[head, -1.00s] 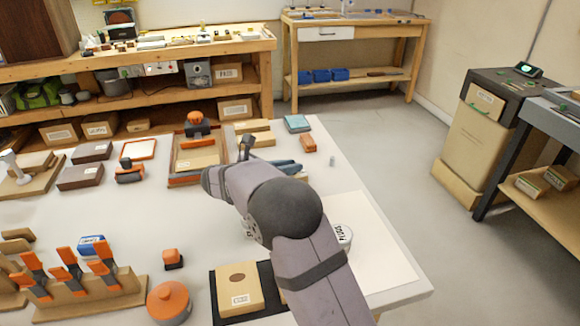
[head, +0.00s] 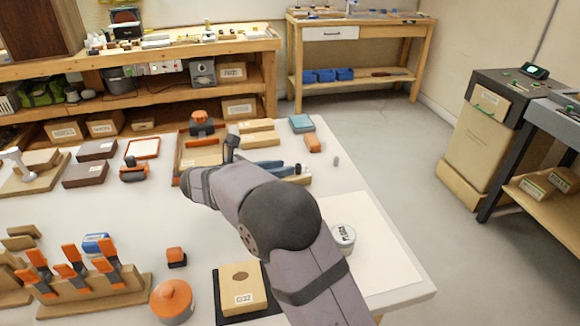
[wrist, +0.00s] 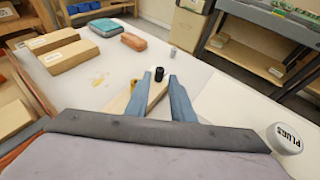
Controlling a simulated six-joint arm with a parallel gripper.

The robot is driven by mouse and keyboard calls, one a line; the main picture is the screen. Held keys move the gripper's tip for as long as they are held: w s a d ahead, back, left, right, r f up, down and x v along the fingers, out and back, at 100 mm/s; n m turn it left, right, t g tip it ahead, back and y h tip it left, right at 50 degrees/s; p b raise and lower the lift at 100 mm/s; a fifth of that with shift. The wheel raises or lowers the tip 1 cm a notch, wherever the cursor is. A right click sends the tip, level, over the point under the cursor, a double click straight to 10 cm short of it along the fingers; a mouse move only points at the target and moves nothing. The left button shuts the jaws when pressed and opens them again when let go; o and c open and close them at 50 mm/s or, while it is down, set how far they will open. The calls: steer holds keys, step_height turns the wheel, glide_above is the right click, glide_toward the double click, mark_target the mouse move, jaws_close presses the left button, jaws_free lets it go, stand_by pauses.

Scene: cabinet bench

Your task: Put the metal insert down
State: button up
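A small dark cylinder (wrist: 159,74), probably the metal insert, stands upright at the far end of a pale wooden block (wrist: 155,92) in the wrist view. My gripper (wrist: 160,76) has its two blue fingers apart, one on each side of the cylinder. Narrow gaps seem to show between the fingertips and the cylinder. A small brass-coloured piece (wrist: 133,84) shows just left of the left finger. In the head view my gripper (head: 282,167) is low over the table's far right part, and the block's end (head: 303,179) shows beyond the fingers.
A small grey cylinder (wrist: 174,51) stands alone near the right table edge. An orange-brown block (wrist: 133,41), a teal box (wrist: 106,27) and wooden blocks (wrist: 66,54) lie to the left. A round tin marked PLUGS (head: 343,236) sits on the white sheet (head: 380,250).

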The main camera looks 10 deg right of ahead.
steer(key=v, duration=0.6)
stand_by(0.4)
steer(key=s+d+m+g+y+p, duration=0.45)
steer(key=s+d+m+p, duration=0.4)
steer(key=s+p, duration=0.35)
steer(key=s+a+r+m+g+y+p, duration=0.1)
steer(key=s+r+m+y+p, duration=0.1)
steer(key=s+m, duration=0.6)
steer(key=s+a+r+m+g+y+p, duration=0.2)
steer(key=s+m+y+p, duration=0.2)
steer(key=s+m+p, duration=0.3)
steer(key=s+m, duration=0.1)
steer(key=s, duration=0.3)
steer(key=shift+s+y, duration=0.2)
steer(key=shift+y, duration=0.15)
